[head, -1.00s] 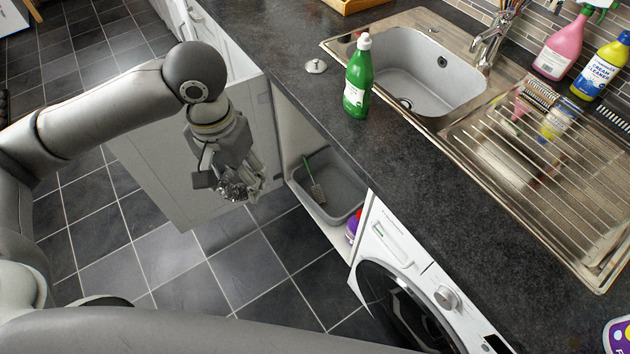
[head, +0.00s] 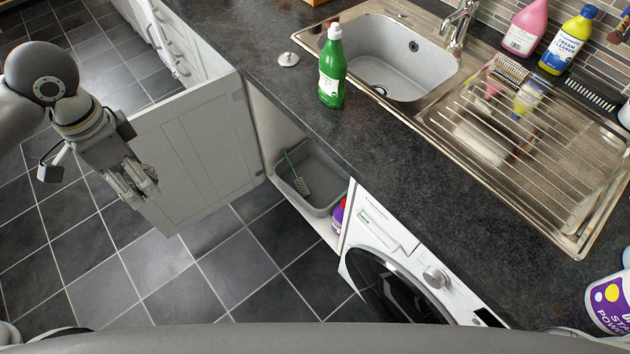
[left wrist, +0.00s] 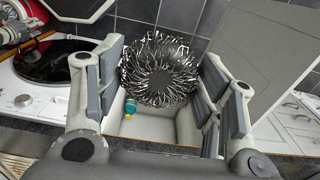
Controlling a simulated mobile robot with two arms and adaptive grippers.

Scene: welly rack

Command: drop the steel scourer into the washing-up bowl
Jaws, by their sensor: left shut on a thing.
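The steel scourer (left wrist: 158,68), a dark tangle of shiny metal curls, sits between the fingers of my left gripper in the left wrist view. In the head view, my left gripper (head: 134,188) is shut on it, over the tiled floor and in front of the open cupboard door; its fingers mostly hide the scourer there. The grey washing-up bowl (head: 331,167) stands in the open cupboard under the worktop, right of the gripper and apart from it. A green-handled brush (head: 296,176) leans in the bowl.
A green bottle (head: 332,75) stands on the worktop by the sink.

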